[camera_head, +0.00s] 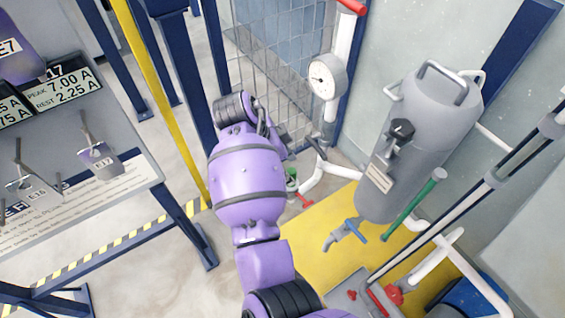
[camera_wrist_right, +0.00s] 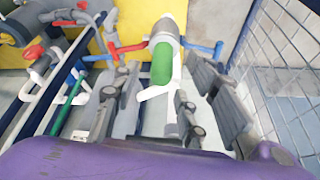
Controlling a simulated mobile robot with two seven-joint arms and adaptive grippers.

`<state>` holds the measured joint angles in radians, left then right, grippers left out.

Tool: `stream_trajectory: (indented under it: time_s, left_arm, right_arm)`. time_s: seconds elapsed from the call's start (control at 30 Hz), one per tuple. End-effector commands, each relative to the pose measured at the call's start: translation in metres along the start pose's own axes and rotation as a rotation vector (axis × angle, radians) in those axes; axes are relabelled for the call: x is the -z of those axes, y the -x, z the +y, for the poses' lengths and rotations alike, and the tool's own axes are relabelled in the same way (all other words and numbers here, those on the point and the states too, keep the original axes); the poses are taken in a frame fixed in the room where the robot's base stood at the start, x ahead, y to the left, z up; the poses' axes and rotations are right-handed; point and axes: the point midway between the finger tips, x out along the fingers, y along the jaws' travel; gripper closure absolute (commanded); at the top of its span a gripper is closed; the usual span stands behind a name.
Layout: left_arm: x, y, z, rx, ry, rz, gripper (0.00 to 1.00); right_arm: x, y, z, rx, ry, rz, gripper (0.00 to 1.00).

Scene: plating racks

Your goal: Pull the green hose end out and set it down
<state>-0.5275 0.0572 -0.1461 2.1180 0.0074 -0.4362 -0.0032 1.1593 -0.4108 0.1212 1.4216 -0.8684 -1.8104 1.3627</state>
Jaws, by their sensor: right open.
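A small green piece (camera_head: 292,181) shows beside my purple right arm in the head view and looks like the same part. My right gripper (camera_wrist_right: 152,92) is open, with its grey fingers to the left and right of the green end and a gap on both sides. In the head view my right wrist largely hides this gripper. My left gripper is not in view.
A grey tank (camera_head: 421,140) stands right of my arm over a yellow floor patch (camera_head: 300,262). A pressure gauge (camera_head: 327,76), white pipes and a wire mesh (camera_head: 270,70) are close by. A labelled panel (camera_head: 100,170) is at left.

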Motion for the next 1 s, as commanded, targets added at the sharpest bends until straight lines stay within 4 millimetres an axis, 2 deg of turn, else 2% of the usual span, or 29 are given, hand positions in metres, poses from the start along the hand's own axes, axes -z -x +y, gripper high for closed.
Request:
stream_trajectory:
  time_s: [0.03, 0.1, 0.3, 0.7, 1.0]
  left_arm:
    - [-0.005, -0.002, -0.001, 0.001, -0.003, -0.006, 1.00]
    - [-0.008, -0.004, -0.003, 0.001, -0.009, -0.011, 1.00]
    - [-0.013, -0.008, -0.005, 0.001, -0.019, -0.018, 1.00]
    - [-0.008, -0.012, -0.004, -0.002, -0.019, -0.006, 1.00]
    - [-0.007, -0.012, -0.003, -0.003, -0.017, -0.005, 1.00]
  right_arm:
    - [-0.001, -0.012, 0.001, -0.004, 0.001, -0.001, 0.60]
    - [-0.001, -0.023, 0.001, -0.003, 0.001, -0.001, 0.60]
    - [-0.001, -0.045, 0.001, -0.001, 0.002, -0.001, 0.60]
    - [0.000, -0.051, 0.000, 0.002, 0.003, -0.001, 0.61]
    - [0.000, -0.051, 0.000, 0.001, 0.003, -0.001, 1.00]
